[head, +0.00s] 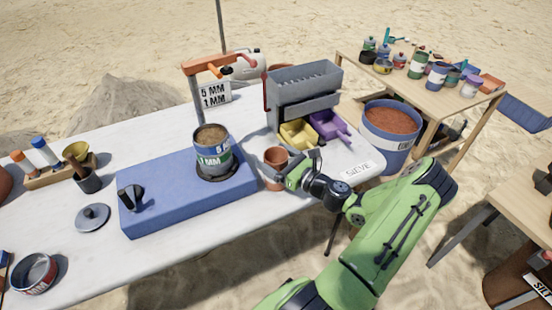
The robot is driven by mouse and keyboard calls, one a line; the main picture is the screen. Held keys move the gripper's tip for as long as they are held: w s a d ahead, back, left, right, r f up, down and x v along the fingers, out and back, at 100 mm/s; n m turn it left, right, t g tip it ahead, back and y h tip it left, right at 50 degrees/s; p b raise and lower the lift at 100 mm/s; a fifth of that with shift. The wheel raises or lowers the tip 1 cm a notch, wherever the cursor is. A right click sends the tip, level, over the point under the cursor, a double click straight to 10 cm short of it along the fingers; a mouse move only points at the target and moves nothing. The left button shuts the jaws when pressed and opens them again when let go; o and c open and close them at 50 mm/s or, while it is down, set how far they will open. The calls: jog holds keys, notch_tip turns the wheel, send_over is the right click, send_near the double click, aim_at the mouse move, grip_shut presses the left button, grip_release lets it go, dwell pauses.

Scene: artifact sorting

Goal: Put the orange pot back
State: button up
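The orange pot (275,156) is a small terracotta-coloured cup, upright at the front edge of the white table, just right of the blue sieve base. My gripper (284,178) comes in from the right on the green arm and is against or right beside the pot. The fingers partly cover the pot's right side. Whether they are closed on it is too small to tell. I cannot tell whether the pot rests on the table or hangs slightly above it.
The blue base (165,205) carries a labelled can (212,152). Yellow (298,134) and purple (329,124) scoops lie by a grey bin unit (300,85). A blue bucket of reddish soil (389,135) stands right. A side table (410,85) holds several pots.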

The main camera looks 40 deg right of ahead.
jog(key=shift+o, duration=0.4)
jog(key=shift+r, duration=0.1)
jog(key=shift+s+r, duration=0.1)
jog(key=shift+s, duration=0.1)
jog(key=s+d+p, duration=0.1)
jog(key=s+p, duration=0.1)
jog(key=s, duration=0.9)
jog(key=shift+s, duration=0.25)
jog(key=shift+d, duration=0.15)
